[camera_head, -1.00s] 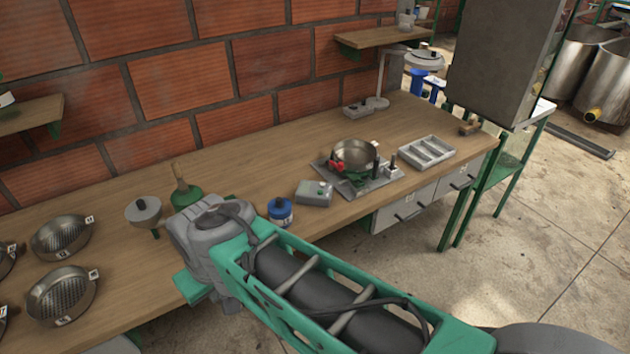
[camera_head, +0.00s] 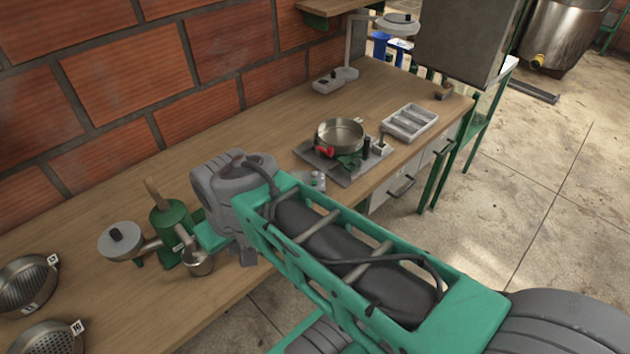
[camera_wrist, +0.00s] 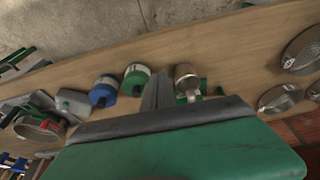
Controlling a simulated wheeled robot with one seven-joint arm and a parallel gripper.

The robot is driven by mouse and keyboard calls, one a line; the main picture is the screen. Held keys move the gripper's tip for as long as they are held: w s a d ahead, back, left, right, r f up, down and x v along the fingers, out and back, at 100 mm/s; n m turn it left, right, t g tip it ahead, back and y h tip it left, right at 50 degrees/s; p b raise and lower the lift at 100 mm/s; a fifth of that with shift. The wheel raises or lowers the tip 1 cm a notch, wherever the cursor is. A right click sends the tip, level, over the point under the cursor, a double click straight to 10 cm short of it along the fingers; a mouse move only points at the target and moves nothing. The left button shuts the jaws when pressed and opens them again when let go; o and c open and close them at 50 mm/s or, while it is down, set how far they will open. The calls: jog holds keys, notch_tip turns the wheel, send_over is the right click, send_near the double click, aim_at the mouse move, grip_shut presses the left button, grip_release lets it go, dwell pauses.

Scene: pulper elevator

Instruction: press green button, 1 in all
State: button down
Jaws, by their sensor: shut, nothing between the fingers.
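A small grey box (camera_wrist: 74,103) lies on the wooden bench at the left of the wrist view, beside a blue-and-grey canister.
A blue canister (camera_wrist: 104,91) and a green canister (camera_wrist: 134,80) stand between box and fingers. A green device (camera_head: 172,232) stands left of my arm. A metal pan (camera_head: 339,134) sits on a grey plate beyond it. A compartment tray (camera_head: 409,122) lies near the bench's far end.

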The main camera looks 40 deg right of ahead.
jog(key=w+d+m+t+y, duration=0.1)
jog(key=w+d+m, duration=0.2)
jog(key=w+d, duration=0.6)
jog(key=r+m+t, duration=0.2)
jog(key=m+t, duration=0.3)
send_over(317, 186)
jog(key=shift+f, duration=0.2)
notch_tip(317, 186, down, 9)
jog(key=b, duration=0.7)
jog(key=shift+r, duration=0.1)
jog(key=shift+f, duration=0.45)
